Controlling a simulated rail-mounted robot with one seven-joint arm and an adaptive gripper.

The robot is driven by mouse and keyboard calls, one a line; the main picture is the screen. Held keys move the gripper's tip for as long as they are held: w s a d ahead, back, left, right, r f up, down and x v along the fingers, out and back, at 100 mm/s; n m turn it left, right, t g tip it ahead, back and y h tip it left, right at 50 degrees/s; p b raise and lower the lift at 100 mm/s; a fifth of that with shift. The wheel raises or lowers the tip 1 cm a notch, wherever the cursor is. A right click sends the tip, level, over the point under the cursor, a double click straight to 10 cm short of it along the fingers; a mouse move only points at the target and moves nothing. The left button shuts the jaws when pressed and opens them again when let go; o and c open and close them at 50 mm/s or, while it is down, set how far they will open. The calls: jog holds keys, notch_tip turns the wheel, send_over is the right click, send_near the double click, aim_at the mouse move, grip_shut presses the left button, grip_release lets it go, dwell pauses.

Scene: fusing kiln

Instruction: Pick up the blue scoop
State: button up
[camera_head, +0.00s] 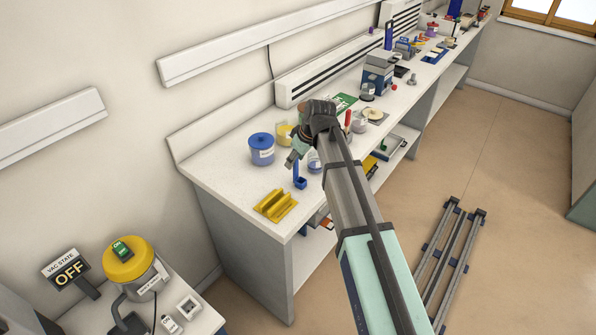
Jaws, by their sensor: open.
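The blue scoop (300,183) is near the front edge of the long white bench. It looks upright, with a narrow blue handle rising from a wider lower end. My gripper (292,161) is over the bench just above and left of the scoop's handle in the picture, pointing down. Its jaws are open and small in view. I cannot tell whether they touch the handle or how far apart they are in depth.
A yellow holder (276,205) lies near the bench's front corner. A blue-and-white jar (314,160) is close on the right. Bare bench top (225,168) lies to the left.

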jog(key=shift+w+a+f, duration=0.1)
jog(key=shift+a+f, duration=0.05)
jog(key=shift+f, duration=0.35)
grip_shut()
jog(key=shift+r, duration=0.15)
